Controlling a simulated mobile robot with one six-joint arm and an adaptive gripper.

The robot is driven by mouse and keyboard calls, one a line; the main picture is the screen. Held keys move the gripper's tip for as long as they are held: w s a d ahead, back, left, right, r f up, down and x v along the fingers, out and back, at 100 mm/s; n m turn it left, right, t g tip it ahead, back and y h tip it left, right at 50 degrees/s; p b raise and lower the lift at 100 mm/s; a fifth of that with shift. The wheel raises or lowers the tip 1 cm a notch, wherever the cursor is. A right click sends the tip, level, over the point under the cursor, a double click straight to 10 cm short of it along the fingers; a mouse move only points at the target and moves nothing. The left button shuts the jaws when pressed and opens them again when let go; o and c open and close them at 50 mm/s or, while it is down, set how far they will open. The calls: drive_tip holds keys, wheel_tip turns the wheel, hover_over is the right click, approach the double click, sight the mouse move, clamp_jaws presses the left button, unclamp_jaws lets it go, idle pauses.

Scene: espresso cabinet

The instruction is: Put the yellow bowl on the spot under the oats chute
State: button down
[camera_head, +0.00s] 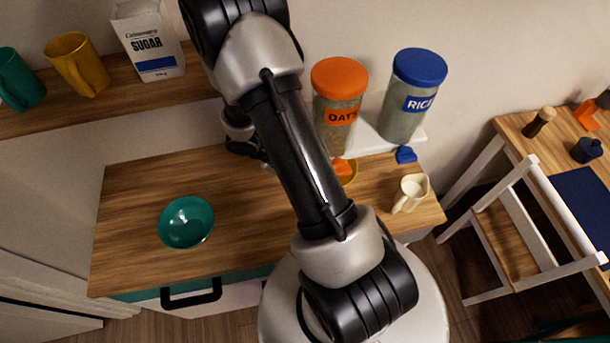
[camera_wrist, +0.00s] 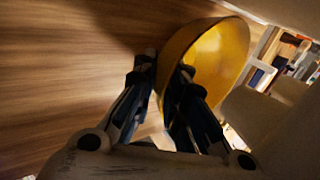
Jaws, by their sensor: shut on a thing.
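The yellow bowl (camera_wrist: 218,58) fills the upper middle of the wrist view, tilted in the picture. My gripper (camera_wrist: 164,70) is shut on its near rim. In the head view only a sliver of the yellow bowl (camera_head: 350,178) shows beside my arm, just under the orange oats chute (camera_head: 342,167). My arm hides the rest of the bowl and the gripper there. The oats dispenser (camera_head: 338,118), with an orange lid, stands against the wall. I cannot tell whether the bowl touches the wooden counter (camera_head: 135,205).
The rice dispenser (camera_head: 402,115) with its blue chute (camera_head: 405,154) stands right of the oats. A cream jug (camera_head: 410,192) is at the counter's right end. A teal bowl (camera_head: 186,222) sits on the left. A shelf (camera_head: 110,97) holds mugs and a sugar bag (camera_head: 149,42).

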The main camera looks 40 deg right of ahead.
drive_tip(key=shift+a+f, duration=0.1)
drive_tip(key=shift+f, duration=0.55)
drive_tip(key=shift+w+a, duration=0.1)
drive_tip(key=shift+w, duration=0.05)
drive_tip(key=c, duration=1.6)
unclamp_jaws()
drive_tip(key=p+v, duration=0.2)
drive_tip(key=v, duration=0.5)
drive_tip(key=shift+r+p, duration=0.25)
drive_tip(key=shift+p, duration=0.1)
drive_tip(key=shift+a, duration=0.2)
